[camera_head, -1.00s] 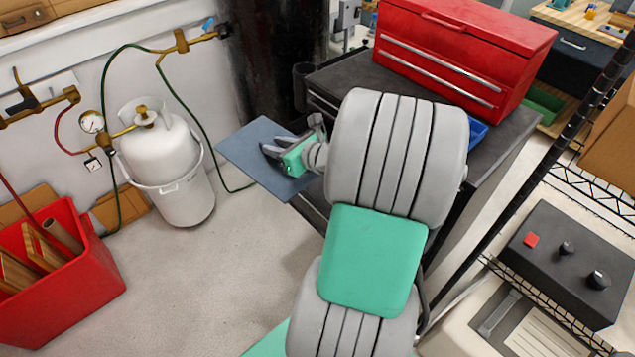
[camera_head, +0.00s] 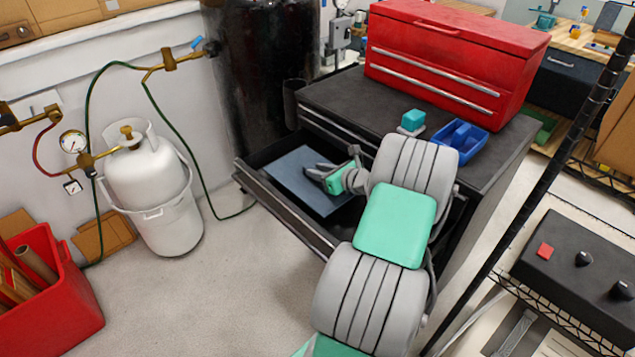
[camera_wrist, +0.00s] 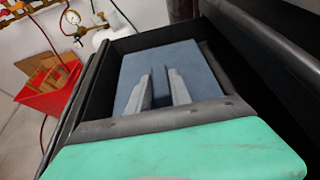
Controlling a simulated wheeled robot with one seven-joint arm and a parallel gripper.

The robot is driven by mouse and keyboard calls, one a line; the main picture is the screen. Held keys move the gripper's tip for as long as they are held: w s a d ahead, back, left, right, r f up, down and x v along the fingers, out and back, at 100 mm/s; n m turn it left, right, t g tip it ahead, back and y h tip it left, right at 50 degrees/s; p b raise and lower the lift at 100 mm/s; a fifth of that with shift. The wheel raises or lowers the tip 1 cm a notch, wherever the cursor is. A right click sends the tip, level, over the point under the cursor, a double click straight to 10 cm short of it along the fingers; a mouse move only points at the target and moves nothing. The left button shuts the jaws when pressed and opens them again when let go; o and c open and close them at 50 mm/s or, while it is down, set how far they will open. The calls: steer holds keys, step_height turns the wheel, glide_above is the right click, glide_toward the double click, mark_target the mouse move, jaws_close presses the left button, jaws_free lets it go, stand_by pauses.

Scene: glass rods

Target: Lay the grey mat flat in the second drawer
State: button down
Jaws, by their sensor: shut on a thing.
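The mat (camera_head: 298,186) is a flat blue-grey rectangle inside an open black drawer (camera_head: 283,216) of the dark cabinet. My gripper (camera_head: 316,172) is shut on the mat near its right side in the head view. In the wrist view the mat (camera_wrist: 190,68) lies within the drawer walls (camera_wrist: 88,95), with my fingers (camera_wrist: 158,90) over it. The mat looks flat; I cannot tell whether its whole underside touches the drawer floor. My arm hides the drawer's right end. A closed drawer front (camera_head: 335,132) shows above the open one.
On the cabinet top (camera_head: 345,95) stand a red toolbox (camera_head: 445,60), a blue tray (camera_head: 460,140) and a teal block (camera_head: 413,120). A white gas cylinder (camera_head: 150,180) with a green hose stands left of the drawer. A wire rack (camera_head: 545,310) is at the right.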

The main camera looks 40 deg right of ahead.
steer(key=shift+w+d+f, duration=0.15)
steer(key=shift+w+f, duration=0.15)
steer(key=shift+f, duration=0.05)
step_height(320, 180, down, 4)
steer(key=shift+w+d+r, duration=0.1)
steer(key=shift+w+r, duration=0.05)
steer(key=shift+r, duration=0.1)
steer(key=c, duration=1.2)
jaws_free()
steer(key=shift+f+b, duration=0.1)
steer(key=shift+b, duration=0.2)
steer(key=shift+o, duration=0.2)
steer(key=shift+s+r, duration=0.25)
steer(key=shift+r, duration=0.05)
steer(key=p+v, duration=0.1)
steer(key=v, duration=1)
steer(key=shift+s+r, duration=0.1)
steer(key=shift+s, duration=0.15)
